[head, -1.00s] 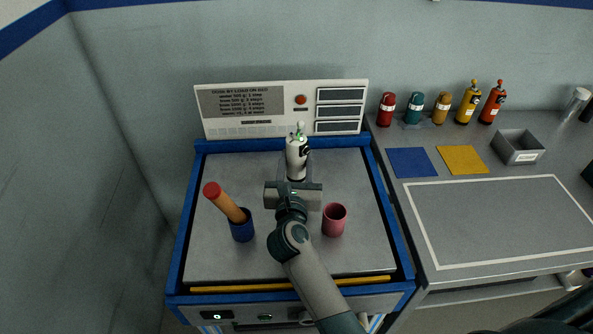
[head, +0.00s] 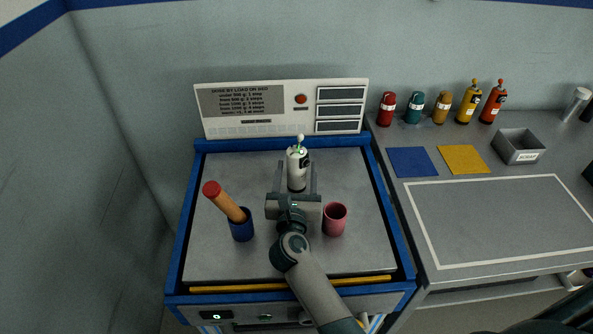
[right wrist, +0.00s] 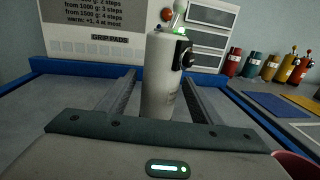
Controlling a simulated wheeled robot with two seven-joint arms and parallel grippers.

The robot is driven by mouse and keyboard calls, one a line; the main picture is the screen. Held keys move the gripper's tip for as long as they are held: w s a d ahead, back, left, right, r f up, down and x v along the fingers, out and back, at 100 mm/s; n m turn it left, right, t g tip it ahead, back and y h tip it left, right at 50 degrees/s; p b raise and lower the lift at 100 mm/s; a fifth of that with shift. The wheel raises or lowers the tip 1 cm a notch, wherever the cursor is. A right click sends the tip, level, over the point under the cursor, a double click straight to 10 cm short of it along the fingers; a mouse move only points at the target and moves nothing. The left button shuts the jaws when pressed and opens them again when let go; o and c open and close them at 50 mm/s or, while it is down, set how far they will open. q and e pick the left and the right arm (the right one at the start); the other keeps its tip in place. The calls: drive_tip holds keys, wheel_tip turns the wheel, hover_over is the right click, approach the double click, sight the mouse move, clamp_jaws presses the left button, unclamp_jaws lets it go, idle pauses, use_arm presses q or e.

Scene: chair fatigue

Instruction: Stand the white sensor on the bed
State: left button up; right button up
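My right gripper (head: 297,164) is open, with one finger on each side of the sensor. In the right wrist view the sensor (right wrist: 160,85) stands between the two spread fingers, with gaps visible beside it. The palm hides the sensor's base in that view. My left gripper is not in view.
A blue cup (head: 242,230) holding a red-capped brown handle (head: 224,202) stands left of my gripper. A pink cup (head: 335,219) stands close on its right. A panel (head: 283,108) rises behind the bed. Several bottles (head: 415,107) and a grey bin (head: 518,146) are on the right counter.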

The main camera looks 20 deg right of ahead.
sight(296, 177)
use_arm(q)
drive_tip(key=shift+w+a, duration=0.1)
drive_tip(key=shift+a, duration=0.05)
use_arm(e)
drive_tip(key=shift+r, duration=0.15)
drive_tip(key=shift+s, duration=0.1)
drive_tip(key=v, duration=0.3)
drive_tip(key=shift+b, duration=0.35)
drive_tip(key=b+v, duration=0.1)
drive_tip(key=v, duration=0.6)
drive_tip(key=shift+s+a+b, duration=0.1)
drive_tip(key=shift+b, duration=0.2)
drive_tip(key=shift+v, duration=0.8)
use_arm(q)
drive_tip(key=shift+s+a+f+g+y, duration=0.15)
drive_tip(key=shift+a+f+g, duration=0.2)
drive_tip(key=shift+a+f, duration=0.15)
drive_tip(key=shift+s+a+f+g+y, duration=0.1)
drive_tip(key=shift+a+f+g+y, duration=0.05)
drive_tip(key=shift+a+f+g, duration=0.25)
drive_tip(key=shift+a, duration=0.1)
use_arm(e)
drive_tip(key=shift+a, duration=0.1)
